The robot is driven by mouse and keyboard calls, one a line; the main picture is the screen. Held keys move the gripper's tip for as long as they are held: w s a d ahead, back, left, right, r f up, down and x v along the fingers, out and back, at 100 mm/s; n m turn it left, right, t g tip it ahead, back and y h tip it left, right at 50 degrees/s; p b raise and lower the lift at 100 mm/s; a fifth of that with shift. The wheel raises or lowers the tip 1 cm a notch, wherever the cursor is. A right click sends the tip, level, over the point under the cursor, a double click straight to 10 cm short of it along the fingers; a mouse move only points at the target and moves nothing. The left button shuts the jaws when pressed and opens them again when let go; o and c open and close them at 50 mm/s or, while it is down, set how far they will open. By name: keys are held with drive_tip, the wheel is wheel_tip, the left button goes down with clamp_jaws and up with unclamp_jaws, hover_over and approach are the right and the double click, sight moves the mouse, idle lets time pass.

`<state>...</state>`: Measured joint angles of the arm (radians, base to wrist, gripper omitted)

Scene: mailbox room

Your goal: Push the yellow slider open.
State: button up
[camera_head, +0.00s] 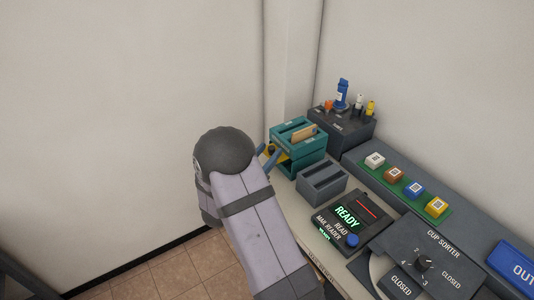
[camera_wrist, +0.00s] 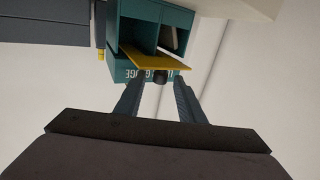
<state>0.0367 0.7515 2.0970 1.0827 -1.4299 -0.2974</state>
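The yellow slider (camera_wrist: 155,58) is a flat plate on the front of a teal box (camera_wrist: 150,14), with a dark knob (camera_wrist: 160,78) at its edge. In the head view a small part of the yellow slider (camera_head: 281,156) shows on the left side of the teal box (camera_head: 308,157), partly hidden by my arm. My gripper (camera_wrist: 160,77) is open at the slider's edge. Its two fingers stand apart, one on each side of the knob, with gaps visible. I cannot tell whether either finger touches the slider.
A grey slotted holder (camera_head: 322,184) stands beside the teal box. A dark caddy (camera_head: 345,130) with small items is behind it. A mail reader (camera_head: 352,222) showing READY and a cup sorter (camera_head: 430,255) stand to the right. Free room lies left of the bench.

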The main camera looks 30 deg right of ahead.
clamp_jaws()
drive_tip(key=shift+s, duration=1.7)
drive_tip(key=shift+f, duration=0.1)
drive_tip(key=shift+o, duration=0.9)
unclamp_jaws()
drive_tip(key=b+v, duration=0.1)
drive_tip(key=v, duration=0.6)
drive_tip(key=shift+a+b, duration=0.2)
drive_tip(key=shift+b, duration=0.1)
drive_tip(key=shift+s, duration=0.1)
